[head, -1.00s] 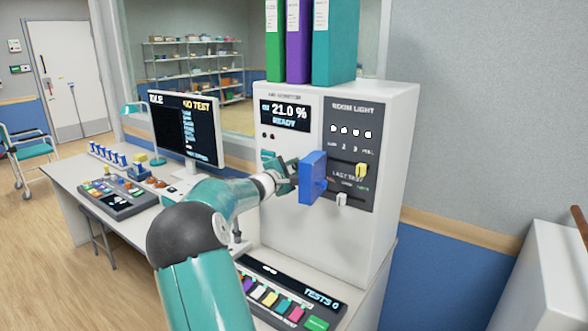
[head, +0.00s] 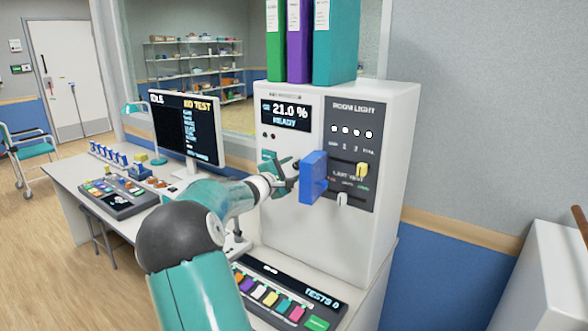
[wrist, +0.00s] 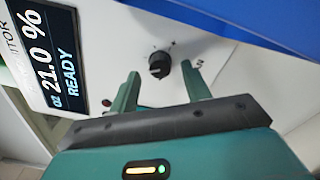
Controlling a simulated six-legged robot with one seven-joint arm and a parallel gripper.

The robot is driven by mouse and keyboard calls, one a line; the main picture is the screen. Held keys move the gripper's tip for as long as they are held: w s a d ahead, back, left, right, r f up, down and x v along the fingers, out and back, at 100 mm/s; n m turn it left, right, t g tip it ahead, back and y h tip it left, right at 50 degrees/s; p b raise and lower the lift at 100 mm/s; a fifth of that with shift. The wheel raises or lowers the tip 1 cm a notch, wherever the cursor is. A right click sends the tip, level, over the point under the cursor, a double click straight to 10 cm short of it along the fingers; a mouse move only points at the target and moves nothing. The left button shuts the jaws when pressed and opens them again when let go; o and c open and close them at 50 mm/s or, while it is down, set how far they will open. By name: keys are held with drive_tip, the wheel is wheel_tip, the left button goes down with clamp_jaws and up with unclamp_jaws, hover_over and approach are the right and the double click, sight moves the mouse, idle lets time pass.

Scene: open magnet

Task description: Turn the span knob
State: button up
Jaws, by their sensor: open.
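In the wrist view a small black round knob (wrist: 158,66) sits on the white panel of the O2 monitor, with small marks around it. Its label is too small or cut off to read. My gripper (wrist: 164,76) is open, its two green fingers apart on either side of the knob in the picture. I cannot tell whether they reach it. In the head view my gripper (head: 284,178) is in front of the monitor cabinet, just left of a blue block, and the knob is hidden.
The blue block (head: 313,178) projects from the cabinet (head: 297,225), close to my gripper; its blue face also fills the top right of the wrist view (wrist: 285,20). The display (head: 285,114) reads 21.0 % READY. A yellow slider (head: 362,170) sits right. A button panel (head: 285,292) lies below.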

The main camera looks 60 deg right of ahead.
drive_tip(key=w+a, duration=0.1)
drive_tip(key=a, duration=1)
drive_tip(key=shift+w, duration=0.4)
drive_tip(key=shift+a, duration=0.1)
drive_tip(key=s+a+f+m+t+y, duration=0.1)
drive_tip(key=a+y, duration=0.5)
drive_tip(key=a, duration=1.2)
drive_tip(key=s+a+f+m+t+y, duration=0.1)
drive_tip(key=s+a+f+t+y, duration=0.2)
drive_tip(key=a, duration=1.6)
drive_tip(key=s+a+f+m+t+y, duration=0.2)
drive_tip(key=a+y, duration=0.6)
drive_tip(key=a, duration=1)
drive_tip(key=shift+s+a+t+y, duration=0.2)
drive_tip(key=shift+s+t+y, duration=0.2)
drive_tip(key=shift+s+t, duration=0.75)
drive_tip(key=shift+w, duration=0.15)
